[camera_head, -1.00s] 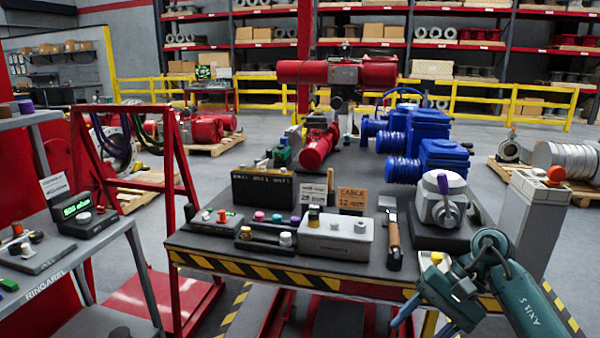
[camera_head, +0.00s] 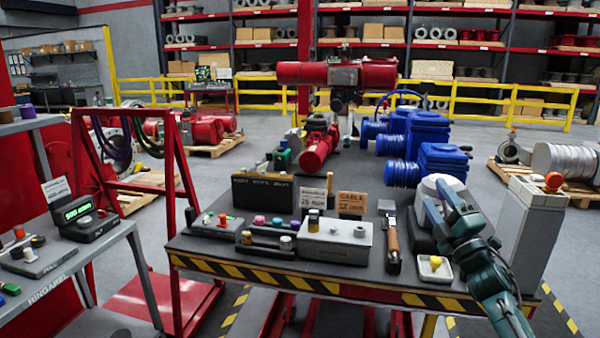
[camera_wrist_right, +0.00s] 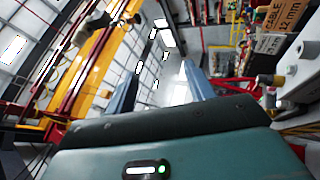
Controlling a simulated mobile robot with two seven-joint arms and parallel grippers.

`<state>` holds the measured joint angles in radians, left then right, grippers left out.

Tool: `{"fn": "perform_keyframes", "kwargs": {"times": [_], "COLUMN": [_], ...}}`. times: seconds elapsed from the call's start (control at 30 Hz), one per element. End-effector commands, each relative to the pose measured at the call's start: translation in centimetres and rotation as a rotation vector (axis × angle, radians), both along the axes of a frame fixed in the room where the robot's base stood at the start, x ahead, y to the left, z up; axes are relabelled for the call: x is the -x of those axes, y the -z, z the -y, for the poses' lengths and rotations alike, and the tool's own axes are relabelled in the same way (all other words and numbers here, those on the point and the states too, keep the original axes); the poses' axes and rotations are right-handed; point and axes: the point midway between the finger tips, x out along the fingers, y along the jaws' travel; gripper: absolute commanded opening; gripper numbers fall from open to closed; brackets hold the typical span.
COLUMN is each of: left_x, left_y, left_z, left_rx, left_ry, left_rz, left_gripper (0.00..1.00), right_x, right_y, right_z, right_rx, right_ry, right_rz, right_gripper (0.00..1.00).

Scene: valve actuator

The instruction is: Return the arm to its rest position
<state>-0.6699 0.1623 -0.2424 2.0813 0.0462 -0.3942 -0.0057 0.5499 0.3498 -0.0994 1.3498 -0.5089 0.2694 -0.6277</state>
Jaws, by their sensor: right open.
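My right arm comes in from the lower right in the head view, with its teal gripper (camera_head: 440,200) raised over the right end of the workbench (camera_head: 350,278). It points up and away and partly hides the grey valve actuator (camera_head: 428,184) behind it. In the right wrist view the two blue-grey fingers (camera_wrist_right: 160,88) stand apart with nothing between them. My left gripper is not in either view.
A small white tray (camera_head: 446,270) with a yellow piece sits by the bench's front edge near my arm. A wooden-handled tool (camera_head: 392,246) and a grey box (camera_head: 335,240) lie to its left. A grey pedestal (camera_head: 538,225) stands to the right. Blue actuators (camera_head: 440,160) stand behind.

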Motion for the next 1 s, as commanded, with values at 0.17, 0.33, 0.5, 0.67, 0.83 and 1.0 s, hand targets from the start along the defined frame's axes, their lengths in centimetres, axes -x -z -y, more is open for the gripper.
{"fn": "perform_keyframes", "kwargs": {"times": [0.17, 0.33, 0.5, 0.67, 0.83, 1.0], "left_x": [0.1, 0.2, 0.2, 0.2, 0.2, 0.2], "left_y": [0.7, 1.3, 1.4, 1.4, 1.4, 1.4], "left_z": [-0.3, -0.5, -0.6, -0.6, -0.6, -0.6], "left_rx": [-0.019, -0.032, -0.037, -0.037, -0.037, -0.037], "left_ry": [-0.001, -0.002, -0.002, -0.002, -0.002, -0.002], "left_rz": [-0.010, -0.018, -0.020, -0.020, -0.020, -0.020], "left_gripper": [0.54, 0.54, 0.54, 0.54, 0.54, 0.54], "right_x": [-2.0, -2.5, -0.2, 3.8, 10.8, 20.9], "right_y": [3.8, 8.3, 14.4, 20.3, 27.3, 33.3], "right_z": [4.5, 6.2, 4.0, 0.7, -3.8, -9.0], "right_rx": [-0.596, -1.056, -1.210, -1.207, -1.224, -1.275], "right_ry": [0.018, 0.041, 0.052, 0.048, 0.042, 0.039], "right_rz": [-0.275, -0.479, -0.618, -0.717, -0.858, -1.024], "right_gripper": [0.53, 0.53, 0.53, 0.53, 0.53, 0.53]}}
